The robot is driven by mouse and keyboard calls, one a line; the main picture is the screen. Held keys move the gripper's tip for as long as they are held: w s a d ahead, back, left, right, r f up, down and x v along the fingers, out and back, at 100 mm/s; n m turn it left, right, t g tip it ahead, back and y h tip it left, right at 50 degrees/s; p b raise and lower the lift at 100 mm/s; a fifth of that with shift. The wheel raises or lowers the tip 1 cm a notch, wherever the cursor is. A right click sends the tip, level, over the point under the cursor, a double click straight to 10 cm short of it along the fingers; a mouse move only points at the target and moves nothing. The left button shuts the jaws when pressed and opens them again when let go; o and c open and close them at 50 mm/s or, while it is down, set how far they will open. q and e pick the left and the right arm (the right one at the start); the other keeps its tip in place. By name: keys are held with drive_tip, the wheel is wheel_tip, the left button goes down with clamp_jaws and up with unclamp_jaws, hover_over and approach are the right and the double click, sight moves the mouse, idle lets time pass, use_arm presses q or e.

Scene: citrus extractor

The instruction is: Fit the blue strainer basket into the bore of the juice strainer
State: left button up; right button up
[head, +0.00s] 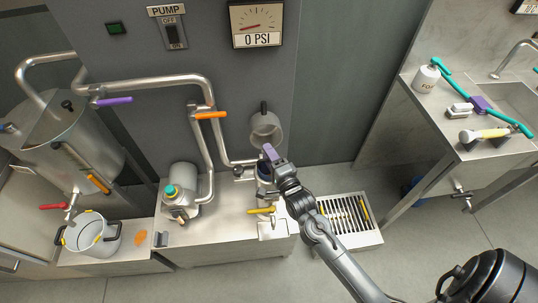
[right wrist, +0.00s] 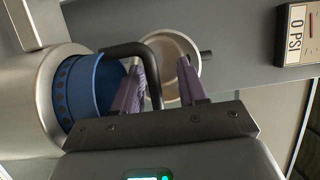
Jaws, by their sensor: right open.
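The blue strainer basket (right wrist: 88,88) sits partly inside the metal bore of the juice strainer (right wrist: 35,95) in the right wrist view. Its blue upper band stands out past the strainer's rim. Its black bail handle (right wrist: 128,49) reaches out between the purple fingers of my right gripper (right wrist: 160,85). Those fingers are apart, one on each side of the handle. In the head view my right gripper (head: 270,153) is just above the juice strainer (head: 265,188) and hides most of the basket. My left gripper is not in view.
A round metal cap (head: 266,130) with a black handle is behind the strainer. Pipes with a purple lever (head: 114,100) and an orange lever (head: 210,115) stand to the left. A yellow lever (head: 262,210) is in front. A drain grate (head: 345,215) lies to the right.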

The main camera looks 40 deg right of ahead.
drive_tip(key=s+a+f+n+g+y, duration=0.1)
drive_tip(key=s+a+n+g, duration=0.3)
drive_tip(key=s+n, duration=0.3)
drive_tip(key=s+a+f+n+g+y+p, duration=0.1)
drive_tip(key=s+a+n+g, duration=0.3)
drive_tip(key=s+n, duration=0.4)
drive_tip(key=s+a+f+n+g+y, duration=0.2)
drive_tip(key=s+n+g, duration=0.4)
drive_tip(key=s, duration=0.5)
drive_tip(key=shift+s+a+f+n+y+p, duration=0.3)
drive_tip(key=shift+a+f+n, duration=0.2)
drive_tip(key=shift+a+n, duration=0.5)
drive_tip(key=shift+a, duration=0.15)
wheel_tip(320, 180, up, 38)
drive_tip(key=p, duration=3.8)
wheel_tip(320, 180, down, 64)
drive_tip(key=b, duration=6.4)
drive_tip(key=shift+r, duration=0.1)
